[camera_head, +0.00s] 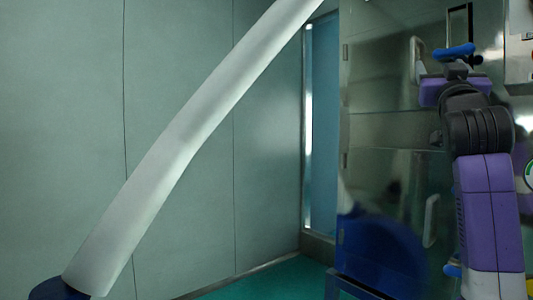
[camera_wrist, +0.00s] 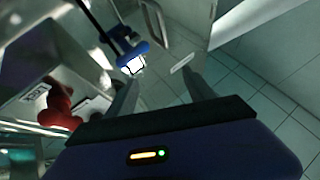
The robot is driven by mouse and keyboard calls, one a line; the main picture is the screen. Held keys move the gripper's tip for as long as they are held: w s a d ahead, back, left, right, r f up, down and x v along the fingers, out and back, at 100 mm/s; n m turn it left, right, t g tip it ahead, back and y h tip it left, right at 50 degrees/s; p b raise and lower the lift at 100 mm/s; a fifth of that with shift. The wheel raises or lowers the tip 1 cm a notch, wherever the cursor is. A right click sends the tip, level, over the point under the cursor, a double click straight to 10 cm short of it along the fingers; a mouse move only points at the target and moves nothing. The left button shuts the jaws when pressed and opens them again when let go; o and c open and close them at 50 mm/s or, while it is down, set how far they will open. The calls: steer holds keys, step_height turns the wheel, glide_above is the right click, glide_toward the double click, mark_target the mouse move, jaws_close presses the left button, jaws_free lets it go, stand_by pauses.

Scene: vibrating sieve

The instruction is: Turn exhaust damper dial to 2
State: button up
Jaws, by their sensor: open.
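I cannot clearly pick out the exhaust damper dial in either view. A round white and green part (camera_head: 529,176) is cut off by the right edge of the head view; I cannot tell whether it is a dial. My gripper (camera_wrist: 159,76) shows in the wrist view with its two dark fingers apart and nothing between them. Beyond the fingers are tiled floor and a pale panel. In the head view my purple and black arm is raised at the right, and the gripper's fingers cannot be made out there.
A shiny metal cabinet (camera_head: 385,130) with pale handles stands behind my arm. A thick white pipe (camera_head: 190,150) slants across the left of the head view. In the wrist view, a blue-ended bar (camera_wrist: 128,48) and a red part (camera_wrist: 60,104) are at the left.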

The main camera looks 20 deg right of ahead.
steer(key=a+f+n+t+y, duration=0.15)
steer(key=a+f, duration=0.25)
steer(key=f, duration=0.7)
steer(key=a+f+n+t+y, duration=0.1)
steer(key=a+f+n+y, duration=0.3)
steer(key=f, duration=0.7)
steer(key=a+f+m+t+y, duration=0.15)
steer(key=a+f, duration=0.35)
steer(key=f, duration=0.6)
steer(key=s+a+f+n+g+y, duration=0.1)
steer(key=s+a+f+y, duration=0.1)
steer(key=s+a+f, duration=0.5)
steer(key=s+a+f+n+y, duration=0.1)
steer(key=s+a+f+y, duration=0.1)
steer(key=s+f, duration=0.5)
steer(key=s+a+f+g+y, duration=0.1)
steer(key=s+a+f+g, duration=0.1)
steer(key=s+f, duration=0.4)
steer(key=s+a+f+n+g+y, duration=0.1)
steer(key=s+a+f, duration=0.4)
steer(key=s, duration=0.8)
steer(key=s+a+f+n+g+y, duration=0.1)
steer(key=s+a+f+g+y, duration=0.2)
steer(key=s+f, duration=0.6)
steer(key=shift+s+a+g, duration=0.25)
steer(key=shift+a+g, duration=0.1)
steer(key=shift+g, duration=0.35)
steer(key=shift+c, duration=0.4)
